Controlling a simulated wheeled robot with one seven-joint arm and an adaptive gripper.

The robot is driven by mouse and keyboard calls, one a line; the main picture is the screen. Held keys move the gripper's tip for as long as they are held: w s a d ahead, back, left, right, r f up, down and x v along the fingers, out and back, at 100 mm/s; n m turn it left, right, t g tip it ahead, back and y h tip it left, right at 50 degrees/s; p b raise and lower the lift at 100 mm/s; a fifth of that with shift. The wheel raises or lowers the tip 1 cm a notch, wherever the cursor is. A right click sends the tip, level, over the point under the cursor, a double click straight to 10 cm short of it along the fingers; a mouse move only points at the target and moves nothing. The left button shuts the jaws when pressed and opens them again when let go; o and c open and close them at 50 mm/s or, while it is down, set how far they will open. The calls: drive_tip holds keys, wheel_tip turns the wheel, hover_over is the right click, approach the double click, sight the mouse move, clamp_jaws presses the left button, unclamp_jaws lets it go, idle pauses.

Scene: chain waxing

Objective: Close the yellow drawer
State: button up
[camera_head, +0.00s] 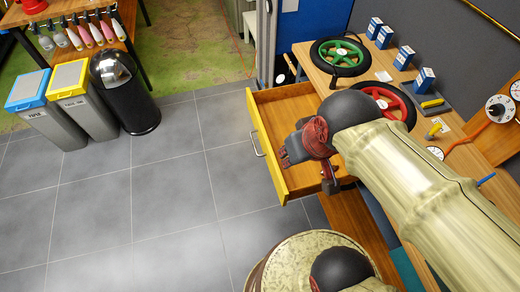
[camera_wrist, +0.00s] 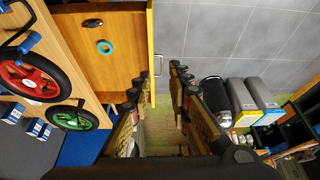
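The yellow drawer (camera_head: 283,180) is pulled out from under the wooden workbench in the head view. Its front panel carries a metal handle (camera_head: 257,140).
The bench (camera_head: 322,68) bears a green wheel (camera_head: 341,52), a red wheel (camera_head: 393,97) and several blue boxes. A dark ring and a teal ring (camera_wrist: 105,47) lie in the drawer. Bins (camera_head: 125,95) stand at far left. The tiled floor before the drawer is clear.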

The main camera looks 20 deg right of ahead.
drive_tip(key=w+a+f+n+g+p, duration=0.1)
drive_tip(key=w+f, duration=0.1)
drive_tip(key=f, duration=0.1)
drive_tip(key=w+a+f+n+g+h+p, duration=0.1)
drive_tip(key=w+a+f+g, duration=0.1)
drive_tip(key=w+f, duration=0.1)
drive_tip(key=w+a+f+n+g+p, duration=0.1)
drive_tip(key=w+a+f+n+g, duration=0.1)
drive_tip(key=f, duration=0.1)
drive_tip(key=shift+w+f+p, duration=0.35)
clamp_jaws()
drive_tip(key=w+a+f+n+g+h+p, duration=0.15)
drive_tip(key=w+f+n, duration=0.25)
drive_tip(key=f, duration=0.4)
drive_tip(key=w+a+f+n+h+p, duration=0.1)
drive_tip(key=w+a+f+n+h, duration=0.1)
drive_tip(key=w+f+n, duration=0.35)
drive_tip(key=w+a+f+n+t, duration=0.1)
drive_tip(key=w+f+n+t, duration=0.1)
drive_tip(key=w+f+n, duration=0.25)
drive_tip(key=w+d+f+b, duration=0.1)
drive_tip(key=d+f, duration=0.6)
drive_tip(key=f, duration=0.1)
drive_tip(key=shift+d+f+m, duration=0.3)
drive_tip(key=shift+d+f, duration=0.05)
